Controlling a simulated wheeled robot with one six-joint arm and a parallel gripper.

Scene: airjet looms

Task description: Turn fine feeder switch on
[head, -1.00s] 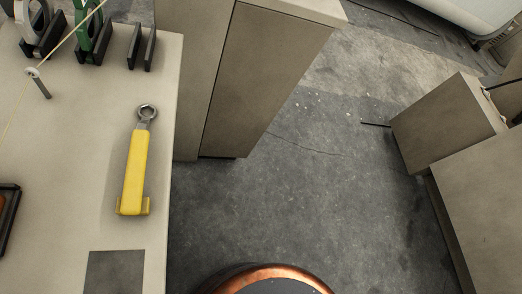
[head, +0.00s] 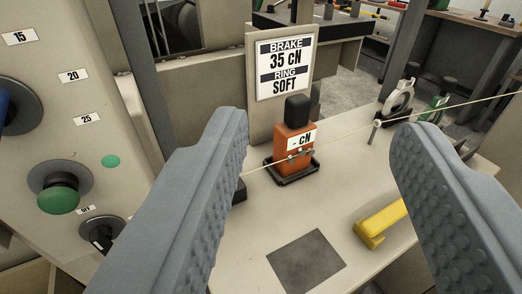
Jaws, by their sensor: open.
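A pale control panel (head: 110,140) fills the left side of the view. A dark rotary knob (head: 103,234) sits low on it, with a small label above too blurred to read surely. I cannot tell for certain that this knob is the fine feeder switch. A large green push button (head: 58,199) is left of the knob, and a small green disc (head: 111,161) is above. My gripper (head: 315,127) is open and empty. Its two grey ribbed fingers stand wide apart over the worktable, right of the panel. The left finger is nearer the knob, apart from it.
A thread (head: 350,134) crosses over the table. A blue knob (head: 12,108) is at the left edge.

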